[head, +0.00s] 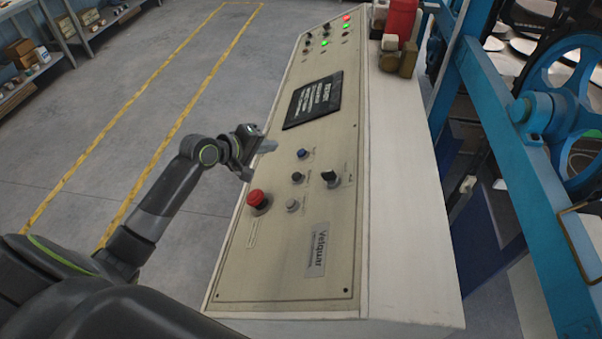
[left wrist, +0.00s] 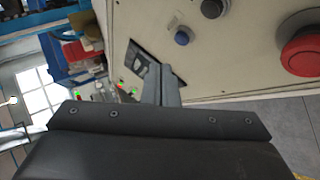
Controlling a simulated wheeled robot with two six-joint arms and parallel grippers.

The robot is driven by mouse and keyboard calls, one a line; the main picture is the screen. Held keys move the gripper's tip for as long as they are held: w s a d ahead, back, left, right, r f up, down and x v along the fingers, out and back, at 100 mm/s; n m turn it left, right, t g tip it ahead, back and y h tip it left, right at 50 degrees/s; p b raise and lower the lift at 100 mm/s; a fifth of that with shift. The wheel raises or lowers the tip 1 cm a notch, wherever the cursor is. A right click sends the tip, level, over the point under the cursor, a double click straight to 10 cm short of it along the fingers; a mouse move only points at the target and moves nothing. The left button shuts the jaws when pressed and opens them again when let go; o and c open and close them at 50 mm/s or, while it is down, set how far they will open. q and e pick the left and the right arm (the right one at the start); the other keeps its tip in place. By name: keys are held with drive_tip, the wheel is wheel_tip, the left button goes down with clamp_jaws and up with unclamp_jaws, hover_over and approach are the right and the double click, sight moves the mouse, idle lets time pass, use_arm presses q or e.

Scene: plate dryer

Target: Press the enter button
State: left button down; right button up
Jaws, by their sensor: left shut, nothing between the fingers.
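The control panel (head: 325,219) carries a blue button (head: 302,153), a small black button (head: 298,177), a grey button (head: 292,204) and a red mushroom button (head: 257,198). Their labels are too small to read, so I cannot tell which is the enter button. My left gripper (head: 267,147) is shut and empty over the panel's left part, left of the blue button and apart from it. In the left wrist view the shut fingers (left wrist: 162,86) point at the panel, near the blue button (left wrist: 182,38). The red button (left wrist: 303,50) is at the right there. My right gripper is out of view.
A dark screen (head: 313,99) with text lies farther up the panel, and a black selector knob (head: 331,176) sits right of the buttons. Lit green and red lamps (head: 347,20) are at the far end. Blue machinery (head: 520,170) stands at the right. The floor at left is open.

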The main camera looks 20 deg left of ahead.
sight(297, 177)
use_arm(q)
drive_tip(key=d+f+b, duration=0.1)
drive_tip(key=f+b, duration=0.1)
drive_tip(key=d+f+b, duration=0.1)
drive_tip(key=f+b, duration=0.1)
drive_tip(key=d+f+b, duration=0.1)
drive_tip(key=f+b, duration=0.1)
drive_tip(key=b, duration=0.1)
drive_tip(key=shift+w, duration=0.4)
drive_tip(key=shift+w+d+f, duration=0.15)
drive_tip(key=shift+d+f, duration=0.45)
drive_tip(key=shift+f, duration=0.25)
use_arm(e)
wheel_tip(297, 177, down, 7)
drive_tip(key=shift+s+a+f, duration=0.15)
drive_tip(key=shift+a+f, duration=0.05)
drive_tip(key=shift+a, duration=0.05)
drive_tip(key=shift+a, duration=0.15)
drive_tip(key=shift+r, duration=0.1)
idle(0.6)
use_arm(q)
drive_tip(key=shift+d+f, duration=0.2)
drive_tip(key=shift+f, duration=0.1)
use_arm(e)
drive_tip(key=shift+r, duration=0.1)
